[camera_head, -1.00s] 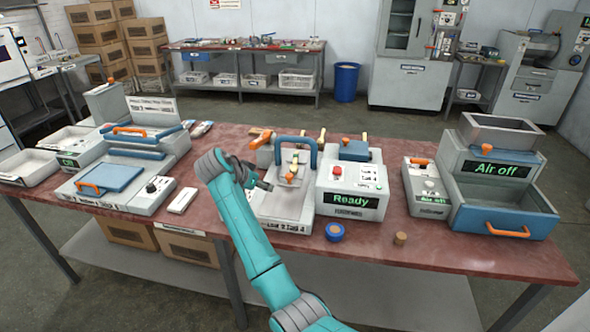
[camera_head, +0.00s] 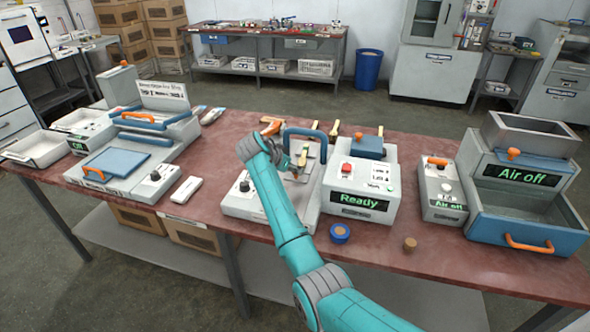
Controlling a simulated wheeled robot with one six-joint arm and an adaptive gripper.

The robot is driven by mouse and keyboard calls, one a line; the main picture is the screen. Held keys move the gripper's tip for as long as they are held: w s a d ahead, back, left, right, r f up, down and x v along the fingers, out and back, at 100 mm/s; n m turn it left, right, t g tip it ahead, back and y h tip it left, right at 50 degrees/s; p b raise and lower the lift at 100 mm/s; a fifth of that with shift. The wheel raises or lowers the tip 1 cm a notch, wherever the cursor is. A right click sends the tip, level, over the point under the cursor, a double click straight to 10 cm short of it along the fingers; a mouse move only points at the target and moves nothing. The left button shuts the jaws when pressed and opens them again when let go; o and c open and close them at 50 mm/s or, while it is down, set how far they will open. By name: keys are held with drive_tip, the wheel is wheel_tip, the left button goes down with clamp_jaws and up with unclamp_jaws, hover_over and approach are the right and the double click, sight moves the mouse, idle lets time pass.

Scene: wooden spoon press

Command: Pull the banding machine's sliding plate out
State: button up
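The machine with the green "Ready" display (camera_head: 361,202) stands mid-table and joins a pale base with a blue arch (camera_head: 304,133). I take this to be the banding machine, but cannot read its label. A pale plate with small wooden pieces lies under the arch, partly hidden by my arm. My gripper (camera_head: 283,163) is small and dark at the arch's left side, above the base. Whether it touches anything, and whether its fingers are open, cannot be made out. My teal arm covers much of the base's front.
Left is a machine with a blue plate (camera_head: 117,164) and orange handle. A white block (camera_head: 186,189), blue roll (camera_head: 339,233) and brown cylinder (camera_head: 410,243) lie near the front edge. Right are a small control box (camera_head: 440,188) and an "Air off" bin machine (camera_head: 524,175).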

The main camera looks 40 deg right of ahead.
drive_tip(key=shift+x, duration=1.4)
clamp_jaws()
